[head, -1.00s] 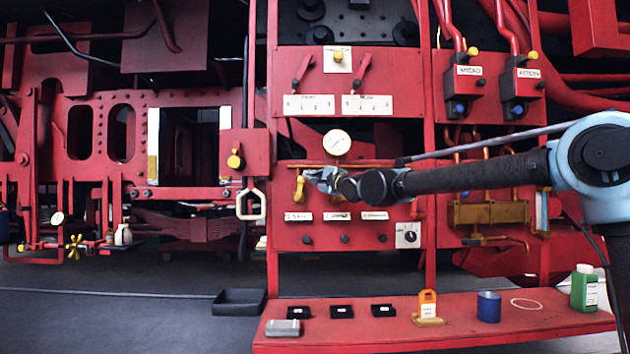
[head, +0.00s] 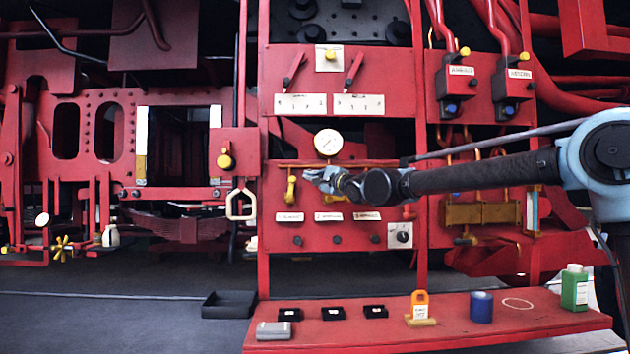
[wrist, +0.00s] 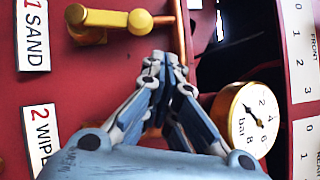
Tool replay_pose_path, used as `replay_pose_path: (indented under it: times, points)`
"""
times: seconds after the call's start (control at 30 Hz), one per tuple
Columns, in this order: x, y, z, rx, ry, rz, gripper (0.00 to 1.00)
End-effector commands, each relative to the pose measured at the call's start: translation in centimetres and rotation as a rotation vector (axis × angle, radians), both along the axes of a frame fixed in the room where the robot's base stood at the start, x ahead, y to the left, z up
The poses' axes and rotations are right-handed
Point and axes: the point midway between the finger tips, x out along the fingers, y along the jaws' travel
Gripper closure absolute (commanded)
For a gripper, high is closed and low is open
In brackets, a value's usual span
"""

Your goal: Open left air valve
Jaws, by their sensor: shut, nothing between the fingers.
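The left air valve is a yellow lever (head: 291,188) on the red panel, hanging down from the copper pipe (head: 345,165) above a white label. In the wrist view this lever (wrist: 105,19) is at the top, beside the label reading "1 SAND" (wrist: 33,32). My gripper (head: 312,176) is just to the right of the lever's upper end in the head view, apart from it. In the wrist view my gripper's fingertips (wrist: 166,62) are together and empty, below the lever's pivot. The middle valve is mostly hidden behind my gripper and arm.
A round pressure gauge (head: 328,142) sits just above my gripper, and shows near my fingers in the wrist view (wrist: 246,118). Knobs and a dial (head: 399,235) are lower on the panel. A red shelf (head: 350,331) with small items juts out below.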

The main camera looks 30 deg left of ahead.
Motion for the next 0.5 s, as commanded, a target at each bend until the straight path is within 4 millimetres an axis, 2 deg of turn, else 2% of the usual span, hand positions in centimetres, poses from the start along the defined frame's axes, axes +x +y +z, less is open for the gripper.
replay_pose_path:
  times: [0.17, 0.5]
  points:
    - [-1.5, -1.5, 0.0, -0.001, 0.0, 0.02, 1.0]
    - [-3.1, -6.4, 0.1, -0.001, 0.0, 0.018, 1.0]
